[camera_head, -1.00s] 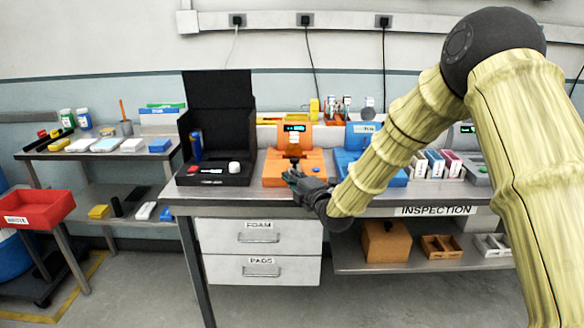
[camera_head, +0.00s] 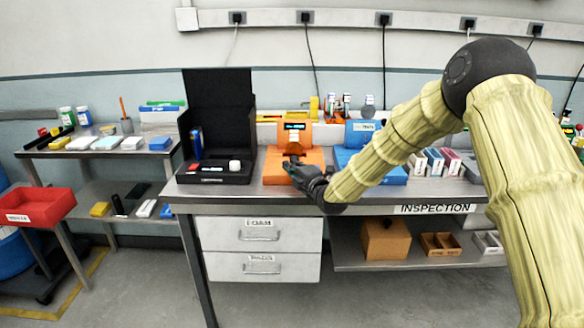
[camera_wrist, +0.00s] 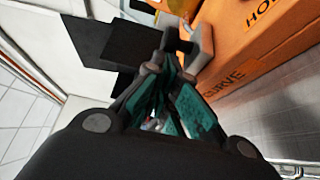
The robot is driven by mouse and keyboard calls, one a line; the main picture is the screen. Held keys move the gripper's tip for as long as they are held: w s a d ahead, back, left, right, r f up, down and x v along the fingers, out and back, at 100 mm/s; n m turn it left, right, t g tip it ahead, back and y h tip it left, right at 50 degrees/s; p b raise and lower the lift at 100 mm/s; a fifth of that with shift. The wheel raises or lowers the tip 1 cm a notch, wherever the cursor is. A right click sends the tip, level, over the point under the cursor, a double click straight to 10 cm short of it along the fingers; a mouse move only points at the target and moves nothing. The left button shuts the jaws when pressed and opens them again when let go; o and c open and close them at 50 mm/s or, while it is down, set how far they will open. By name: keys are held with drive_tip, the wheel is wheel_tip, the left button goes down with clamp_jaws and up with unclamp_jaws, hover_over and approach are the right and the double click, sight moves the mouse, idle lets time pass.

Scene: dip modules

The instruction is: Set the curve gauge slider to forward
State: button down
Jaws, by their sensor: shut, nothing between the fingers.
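The curve gauge (camera_head: 310,158) is an orange device on the bench, with an upright back panel and a small display. In the wrist view its orange side (camera_wrist: 245,50) shows "CURVE" lettering at the right.
An open black case (camera_head: 215,172) stands close left of the gauge. A blue device (camera_head: 395,172) stands close right, partly behind my arm. Several small boxes (camera_head: 435,160) are farther right. Drawers (camera_head: 262,236) hang under the bench's front edge.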

sight(292, 158)
drive_tip(key=w+b, duration=0.2)
drive_tip(key=w, duration=0.2)
drive_tip(key=shift+f, duration=0.15)
drive_tip(key=shift+w, duration=0.25)
drive_tip(key=shift+w+r, duration=0.15)
drive_tip(key=shift+r, duration=0.1)
